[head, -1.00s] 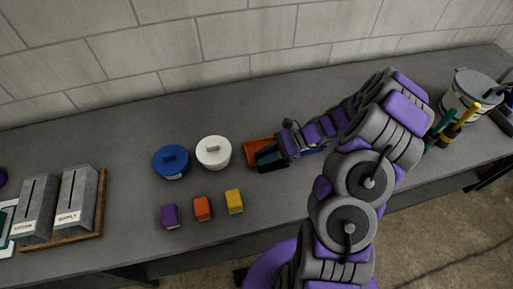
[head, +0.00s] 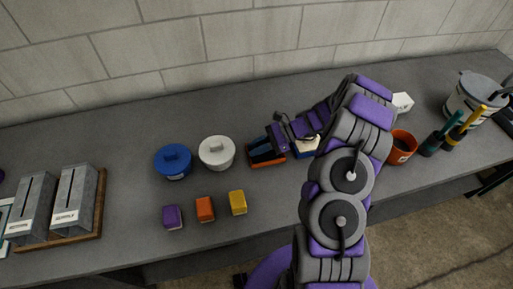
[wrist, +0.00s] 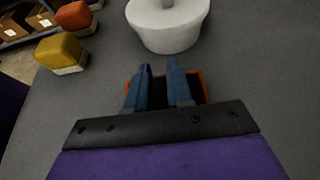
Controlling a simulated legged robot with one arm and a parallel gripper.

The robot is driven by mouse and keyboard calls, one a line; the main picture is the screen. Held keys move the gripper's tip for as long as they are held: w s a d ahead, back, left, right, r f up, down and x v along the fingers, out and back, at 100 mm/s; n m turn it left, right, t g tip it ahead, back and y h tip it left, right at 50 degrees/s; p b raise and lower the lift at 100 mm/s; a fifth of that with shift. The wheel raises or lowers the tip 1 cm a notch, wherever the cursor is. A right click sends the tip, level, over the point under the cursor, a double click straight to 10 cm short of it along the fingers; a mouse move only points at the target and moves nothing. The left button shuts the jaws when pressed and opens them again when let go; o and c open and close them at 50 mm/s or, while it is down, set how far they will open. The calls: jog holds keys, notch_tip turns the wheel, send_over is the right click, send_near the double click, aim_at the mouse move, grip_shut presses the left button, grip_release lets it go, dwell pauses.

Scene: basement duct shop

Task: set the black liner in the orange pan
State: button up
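The orange pan (head: 268,162) is on the bench, right of the white lidded pot. Its orange rim also shows around my fingers in the wrist view (wrist: 206,84). A dark surface, which looks like the black liner (wrist: 160,97), shows inside the rim between and beside my fingers. My fingers and palm hide much of it, so I cannot tell how flat it sits. My gripper (wrist: 162,80) is over the pan with its two blue fingers apart and a clear gap between them. It also shows over the pan in the head view (head: 263,151).
The white pot (head: 216,152) stands close beside the pan, with a blue pot (head: 173,162) left of it. Purple, orange and yellow blocks (head: 237,203) sit in front. A blue-and-white item (head: 307,147) is partly under my arm. An orange mug (head: 402,147) stands right.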

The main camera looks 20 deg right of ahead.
aim_at(272, 155)
jog(key=o, duration=0.4)
jog(key=shift+d+f, duration=0.1)
jog(key=shift+d, duration=1)
jog(key=shift+o, duration=0.2)
jog(key=shift+a, duration=0.45)
jog(key=shift+d+r, duration=0.2)
jog(key=shift+r, duration=0.15)
jog(key=p+v, duration=0.1)
jog(key=v, duration=0.6)
jog(key=p+v, duration=0.1)
jog(key=v, duration=0.2)
jog(key=shift+d+f+p, duration=0.3)
jog(key=shift+d, duration=0.1)
jog(key=shift+d+r, duration=0.2)
jog(key=shift+r, duration=0.1)
jog(key=s+a+r+n+g+h, duration=0.45)
jog(key=s+a+r+n, duration=0.65)
jog(key=a+r, duration=0.4)
jog(key=s+d+r+n+t+h, duration=0.1)
jog(key=s+d+r+n+h, duration=0.1)
jog(key=s, duration=0.9)
jog(key=s+d+r+n+t+h, duration=0.1)
jog(key=s+n+h, duration=0.4)
jog(key=s, duration=0.7)
jog(key=shift+d+r+t+h, duration=0.35)
jog(key=shift+d+r+h, duration=0.15)
jog(key=shift+h, duration=0.45)
jog(key=shift+s, duration=0.1)
